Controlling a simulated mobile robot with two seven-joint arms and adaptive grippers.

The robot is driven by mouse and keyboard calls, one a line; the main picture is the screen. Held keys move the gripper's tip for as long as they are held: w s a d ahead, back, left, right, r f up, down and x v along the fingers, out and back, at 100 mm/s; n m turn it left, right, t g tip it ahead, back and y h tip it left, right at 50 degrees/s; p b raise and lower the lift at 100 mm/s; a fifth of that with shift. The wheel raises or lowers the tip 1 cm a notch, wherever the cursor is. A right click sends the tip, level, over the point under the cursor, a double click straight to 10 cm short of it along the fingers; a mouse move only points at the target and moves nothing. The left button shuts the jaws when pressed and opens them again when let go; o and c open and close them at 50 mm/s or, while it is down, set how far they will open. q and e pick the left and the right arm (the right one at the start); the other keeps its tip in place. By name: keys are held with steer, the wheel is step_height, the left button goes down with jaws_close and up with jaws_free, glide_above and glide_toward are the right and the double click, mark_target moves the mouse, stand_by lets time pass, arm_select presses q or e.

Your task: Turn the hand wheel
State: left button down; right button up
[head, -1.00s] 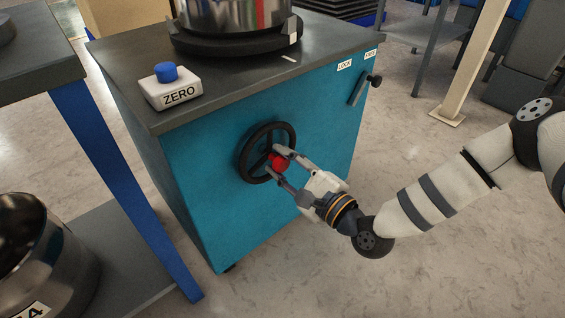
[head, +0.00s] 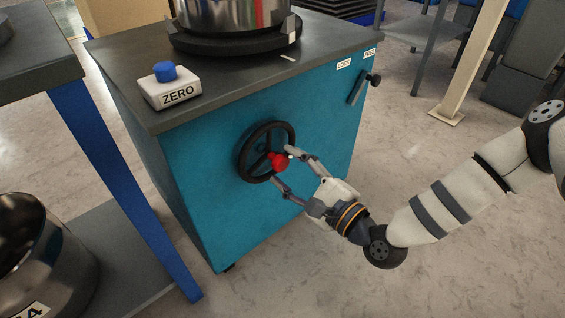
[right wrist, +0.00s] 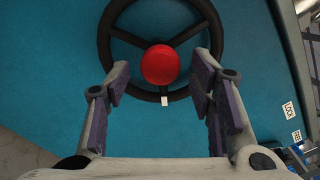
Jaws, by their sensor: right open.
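The black hand wheel (head: 242,158) with spokes is mounted on the front of the blue cabinet (head: 200,215). A red knob (head: 279,161) sticks out from it. In the right wrist view the wheel (right wrist: 104,40) fills the top middle, with the red knob (right wrist: 160,64) just beyond and between the fingertips. My right gripper (head: 283,167) is open in front of the wheel. Its fingers (right wrist: 160,85) stand apart on either side of the knob's line, with clear gaps and nothing held. My left gripper is not in view.
A white ZERO box (head: 171,92) with a blue button and a metal pot (head: 235,14) on a dark disc stand on the cabinet top. A small lever (head: 364,88) sits near the LOCK label. A blue-legged table (head: 110,165) stands close at left.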

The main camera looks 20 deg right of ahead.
mark_target(274, 158)
steer(key=v, duration=0.9)
steer(key=shift+s, duration=0.25)
steer(key=w+a+m+b, duration=0.1)
steer(key=w+m, duration=0.2)
steer(key=m, duration=0.1)
steer(key=w+a+m+h+b, duration=0.1)
steer(key=w+m, duration=0.3)
steer(key=w+a+m+h+b, duration=0.1)
steer(key=w+a+m, duration=0.1)
steer(key=w+m, duration=0.2)
steer(key=shift+a+r+m+t+b, duration=0.1)
steer(key=shift+r+m+t+b, duration=0.25)
steer(key=shift+m, duration=0.15)
steer(key=shift+s, duration=0.1)
steer(key=shift+c, duration=0.2)
